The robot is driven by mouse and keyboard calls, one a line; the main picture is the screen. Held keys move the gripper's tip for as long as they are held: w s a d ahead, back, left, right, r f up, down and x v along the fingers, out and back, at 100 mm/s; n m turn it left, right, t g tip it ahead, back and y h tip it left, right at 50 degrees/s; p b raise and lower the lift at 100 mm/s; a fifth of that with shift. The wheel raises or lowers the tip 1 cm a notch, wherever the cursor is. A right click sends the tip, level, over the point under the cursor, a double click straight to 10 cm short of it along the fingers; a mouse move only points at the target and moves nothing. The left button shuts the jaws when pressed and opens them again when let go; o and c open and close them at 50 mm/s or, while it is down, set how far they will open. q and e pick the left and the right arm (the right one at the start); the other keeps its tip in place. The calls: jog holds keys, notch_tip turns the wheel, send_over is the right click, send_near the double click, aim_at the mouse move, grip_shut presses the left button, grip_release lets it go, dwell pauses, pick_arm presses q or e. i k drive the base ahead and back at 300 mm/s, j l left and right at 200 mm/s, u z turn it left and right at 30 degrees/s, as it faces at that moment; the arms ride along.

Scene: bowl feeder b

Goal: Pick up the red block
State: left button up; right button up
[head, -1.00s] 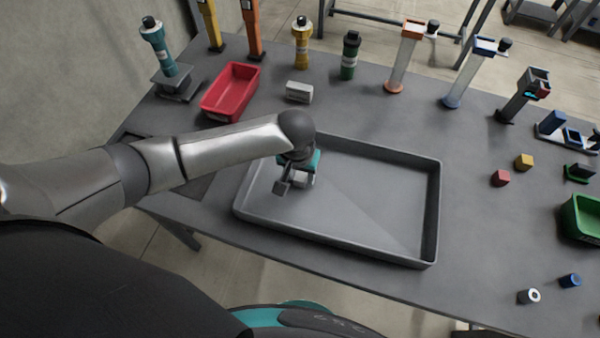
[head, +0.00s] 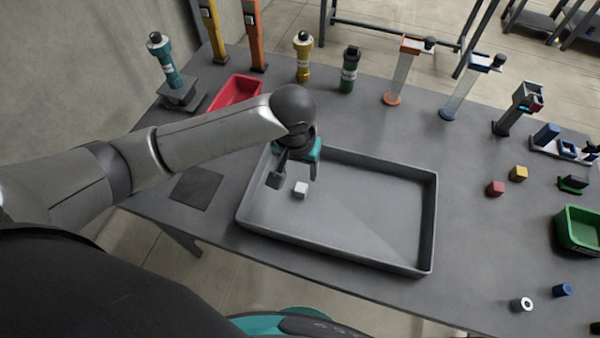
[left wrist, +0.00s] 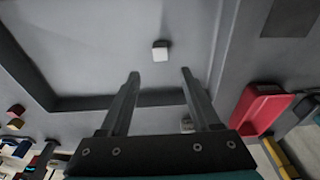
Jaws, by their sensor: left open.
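The red block (head: 495,188) stands on the table right of the grey tray (head: 432,222), well away from my left gripper. It also shows at the left edge of the left wrist view (left wrist: 17,110). My left gripper (head: 294,176) is over the left part of the tray, with its fingers apart and nothing between them. In the left wrist view both open fingers (left wrist: 160,74) show, with a small white block (left wrist: 160,50) beyond their tips. That white block (head: 300,190) lies on the tray floor. My right gripper is not in view.
A yellow block (head: 518,173) sits just behind the red one. A green bin (head: 580,230) stands at the right edge. A red bin (head: 236,93) is behind my left arm. Several posts line the back. The table between tray and red block is clear.

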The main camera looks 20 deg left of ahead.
aim_at(495, 189)
jog(key=i+l+z, duration=0.15)
jog(key=l, duration=0.3)
jog(key=l+z, duration=0.15)
jog(key=l, duration=0.3)
jog(key=i+l+z, duration=0.15)
jog(key=l, duration=0.25)
jog(key=i+l+z, duration=0.15)
jog(key=l, duration=0.25)
jog(key=i, duration=0.05)
